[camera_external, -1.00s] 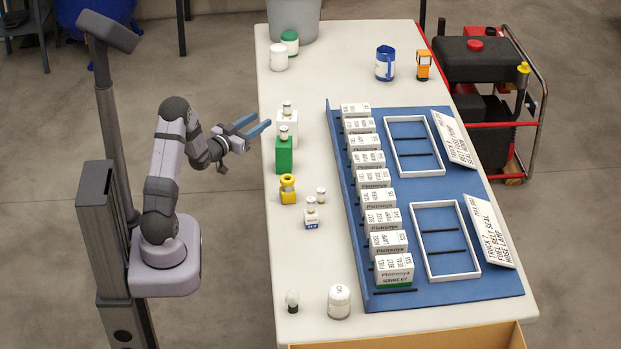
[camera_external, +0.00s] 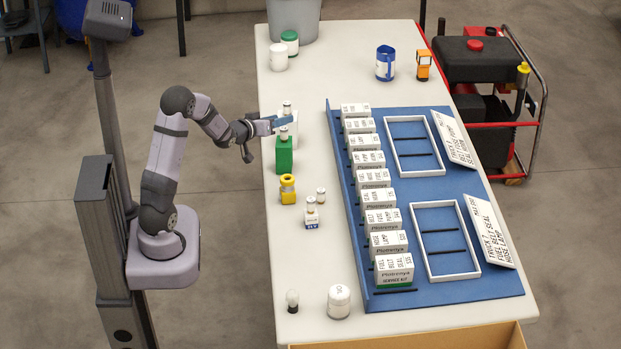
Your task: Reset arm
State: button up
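My arm stands at the left of the table, and my gripper (camera_external: 280,124) is over the table's left edge. It is close to a white box with a bottle top (camera_external: 289,112) and a green box with a white bottle top (camera_external: 284,156); whether it touches them cannot be told. The fingers overlap in this view, so their opening is unclear. No held thing shows.
A blue board (camera_external: 440,289) carries a row of white boxes (camera_external: 381,218) and two white frames (camera_external: 445,241).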

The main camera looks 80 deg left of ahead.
jog(key=w+d+f+m+g+h, duration=0.1)
jog(key=d+f+h, duration=0.15)
jog(key=d, duration=0.65)
jog(key=w+d+f+m+g+h+b, duration=0.1)
jog(key=d+f+m+h, duration=0.15)
jog(key=d, duration=0.75)
jog(key=w+d+f+g+h, duration=0.1)
jog(key=d+f+g+h, duration=0.15)
jog(key=d, duration=0.65)
jog(key=s+d+f+m, duration=0.1)
jog(key=s+d, duration=0.1)
jog(key=d, duration=0.2)
jog(key=s+d+f+m+g+h+b, duration=0.1)
jog(key=s+d+f+m, duration=0.1)
jog(key=d, duration=0.2)
jog(key=s+d+f+m+g+h, duration=0.1)
jog(key=s+d+m, duration=0.1)
jog(key=d, duration=0.2)
jog(key=shift+f+h+b, duration=0.25)
jog(key=shift+f+b, duration=0.05)
jog(key=shift+b, duration=0.05)
jog(key=s+d+f+m+g+b, duration=0.25)
jog(key=s+d+m+g, duration=0.2)
jog(key=s+d, duration=0.4)
notch_tip(320, 180, up, 14)
jog(key=a+t+p, duration=0.1)
jog(key=p, duration=1.4)
jog(key=shift+s+a+h, duration=0.25)
jog(key=shift+s+h, duration=0.15)
